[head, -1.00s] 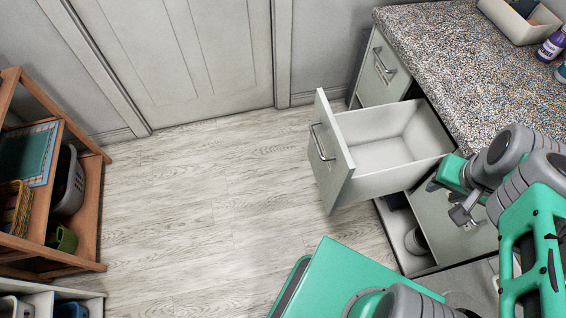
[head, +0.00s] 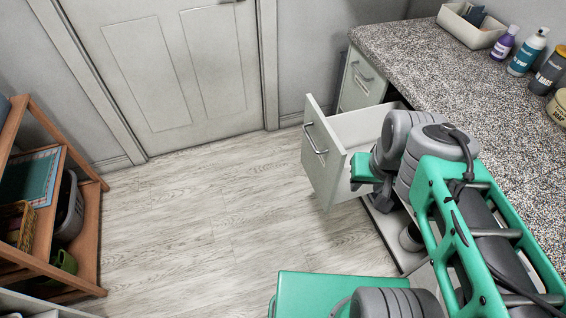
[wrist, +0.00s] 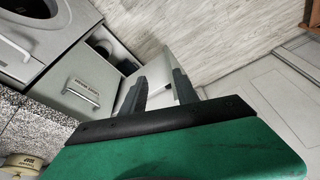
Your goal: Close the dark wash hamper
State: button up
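A pale grey drawer (head: 323,155) with a bar handle stands pulled out from the counter in the head view. I cannot read a label on it, so I cannot tell if it is the dark wash hamper. My arm covers its right part. My gripper (wrist: 160,78) shows in the wrist view with its two dark fingers apart and nothing clearly held. A pale panel (wrist: 158,66) lies beyond and between the fingers; touching cannot be told. A shut front (wrist: 75,85) with a handle and a small unreadable label is to the left.
A speckled countertop (head: 430,60) carries bottles and a bin (head: 472,24). A cabinet front (head: 362,80) lies behind the drawer. A wooden shelf (head: 88,215) stands at the left and a door (head: 165,65) at the back. The floor (head: 220,215) between is clear.

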aim_at(329, 144)
jog(key=u, duration=0.3)
jog(key=i, duration=0.5)
jog(key=u, duration=1.45)
jog(key=k, duration=0.25)
jog(key=u, duration=0.75)
jog(key=i, duration=0.35)
jog(key=z, duration=0.2)
